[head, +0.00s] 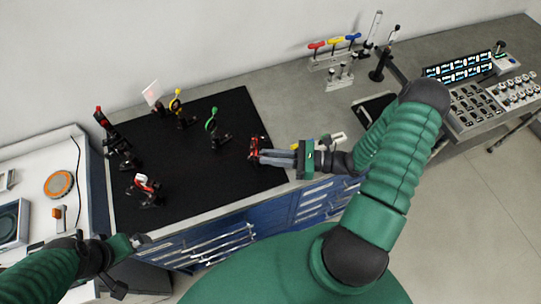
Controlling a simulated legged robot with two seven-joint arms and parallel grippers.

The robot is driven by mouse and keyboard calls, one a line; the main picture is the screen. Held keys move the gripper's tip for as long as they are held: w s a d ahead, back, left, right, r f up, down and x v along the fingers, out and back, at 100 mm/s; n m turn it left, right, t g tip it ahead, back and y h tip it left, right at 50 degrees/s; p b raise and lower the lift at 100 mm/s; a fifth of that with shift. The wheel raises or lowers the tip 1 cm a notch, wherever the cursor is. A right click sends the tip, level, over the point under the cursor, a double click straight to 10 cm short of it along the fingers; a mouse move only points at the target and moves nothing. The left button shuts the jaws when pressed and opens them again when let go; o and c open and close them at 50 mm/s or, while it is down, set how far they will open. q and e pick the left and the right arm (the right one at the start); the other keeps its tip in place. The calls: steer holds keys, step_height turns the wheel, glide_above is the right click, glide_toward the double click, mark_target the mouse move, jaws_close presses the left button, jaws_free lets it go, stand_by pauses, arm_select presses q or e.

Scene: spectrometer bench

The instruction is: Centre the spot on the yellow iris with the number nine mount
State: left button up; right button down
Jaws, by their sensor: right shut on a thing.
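The black breadboard (190,197) lies on the bench. The yellow iris (176,104) stands upright at its back, in front of a white card (151,92) that shows a faint reddish spot. A mount with red parts (253,148) stands at the board's right edge; its number is too small to read. My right gripper (257,156) reaches it from the right and is shut on part of it; the fingertips partly hide it. My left gripper (141,241) is low at the left, off the board's front edge, apart from the optics; its jaws are too small to judge.
A green iris (212,124) stands right of the yellow one. Another red-and-white mount (146,187) stands front left, and dark red-topped parts (104,122) stand at the left edge. A tool rack (335,46) and control console (480,90) are at right. The board's middle is clear.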

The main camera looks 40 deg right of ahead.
steer(key=n, duration=0.3)
steer(key=shift+f+n+b, duration=0.1)
steer(key=shift+n+b, duration=0.2)
steer(key=shift+n, duration=0.1)
steer(key=c, duration=1.4)
jaws_free()
steer(key=shift+d, duration=0.15)
steer(key=shift+o, duration=0.2)
steer(key=b+v, duration=0.4)
steer(key=v, duration=1.3)
steer(key=shift+b, duration=0.3)
